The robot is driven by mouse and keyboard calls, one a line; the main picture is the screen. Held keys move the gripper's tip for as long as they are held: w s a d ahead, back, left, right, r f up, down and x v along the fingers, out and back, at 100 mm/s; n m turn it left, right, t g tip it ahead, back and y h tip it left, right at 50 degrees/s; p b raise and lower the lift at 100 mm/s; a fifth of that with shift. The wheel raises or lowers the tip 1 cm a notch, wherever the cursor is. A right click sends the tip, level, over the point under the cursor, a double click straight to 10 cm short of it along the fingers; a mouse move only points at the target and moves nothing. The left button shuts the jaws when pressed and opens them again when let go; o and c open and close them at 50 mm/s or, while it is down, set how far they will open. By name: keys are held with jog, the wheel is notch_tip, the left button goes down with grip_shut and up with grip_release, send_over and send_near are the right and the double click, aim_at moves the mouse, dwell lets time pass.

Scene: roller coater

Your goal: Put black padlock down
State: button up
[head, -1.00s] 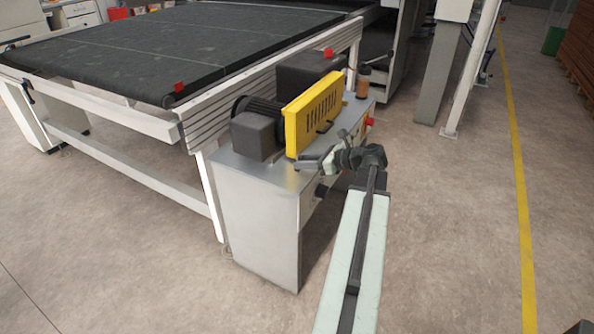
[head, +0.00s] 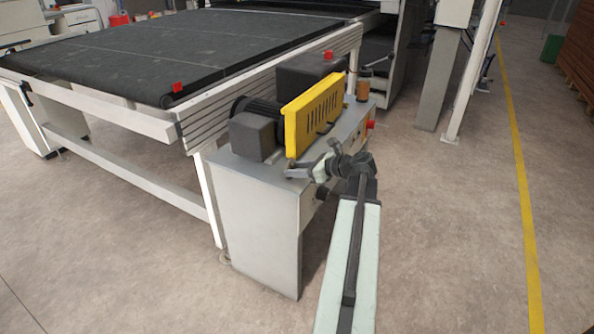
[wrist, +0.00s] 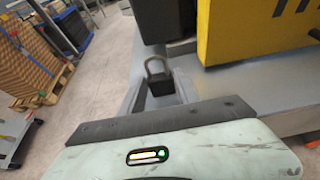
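The black padlock (wrist: 161,84) shows in the wrist view just beyond the dark front edge of my gripper, with its grey shackle (wrist: 156,66) upward. It is beside the black block and the yellow guard, over the grey cabinet top. My gripper (head: 298,172) reaches left over the front edge of the metal cabinet (head: 255,210) in the head view. I cannot tell whether its fingers touch the padlock, or whether the padlock rests on the top. The padlock cannot be made out in the head view.
The yellow slotted guard (head: 312,115) and the dark motor (head: 258,130) stand on the cabinet close to my gripper. An amber-brown bottle (head: 363,85) and a red button (head: 370,124) are further back. The black conveyor bed (head: 190,55) lies behind.

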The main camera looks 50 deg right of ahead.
jog(key=shift+o, duration=1.2)
jog(key=shift+r+p, duration=0.35)
jog(key=p+v, duration=0.4)
jog(key=v, duration=0.8)
jog(key=shift+f, duration=0.15)
